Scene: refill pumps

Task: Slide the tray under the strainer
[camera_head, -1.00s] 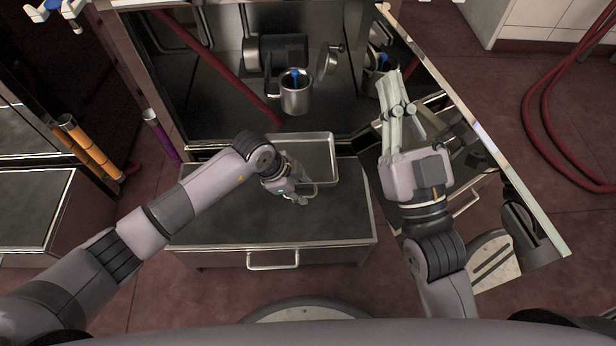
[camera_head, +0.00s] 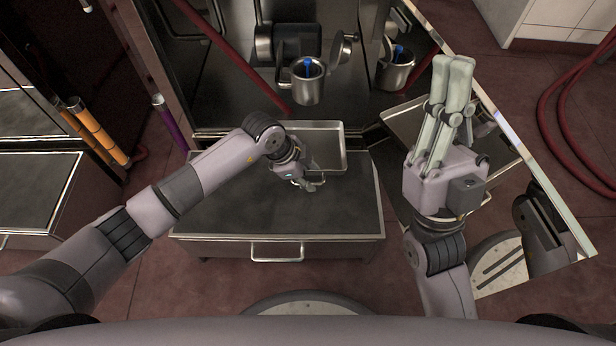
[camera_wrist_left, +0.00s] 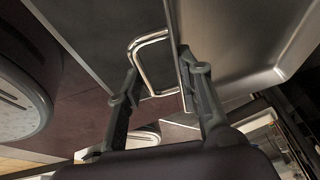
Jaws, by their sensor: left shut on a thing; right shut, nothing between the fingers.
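The shallow grey metal tray (camera_head: 335,145) lies at the back of a dark cabinet top, and its surface fills the upper right of the left wrist view (camera_wrist_left: 230,40). My left gripper (camera_head: 318,184) is at the tray's near side. In the left wrist view its fingers (camera_wrist_left: 160,80) are on either side of the tray's silver loop handle (camera_wrist_left: 147,42), shut on it. The strainer appears to be the open metal pot (camera_head: 308,88) with a blue part inside, behind and above the tray. My right gripper (camera_head: 455,62) is shut and empty, raised at the right.
The dark cabinet (camera_head: 240,212) has a front handle (camera_head: 277,252). A mirror-like panel (camera_head: 500,105) at the right reflects the pot and tray. A red hose (camera_head: 225,45) runs down behind the cabinet. Orange (camera_head: 95,130) and purple (camera_head: 168,122) tubes stand at the left.

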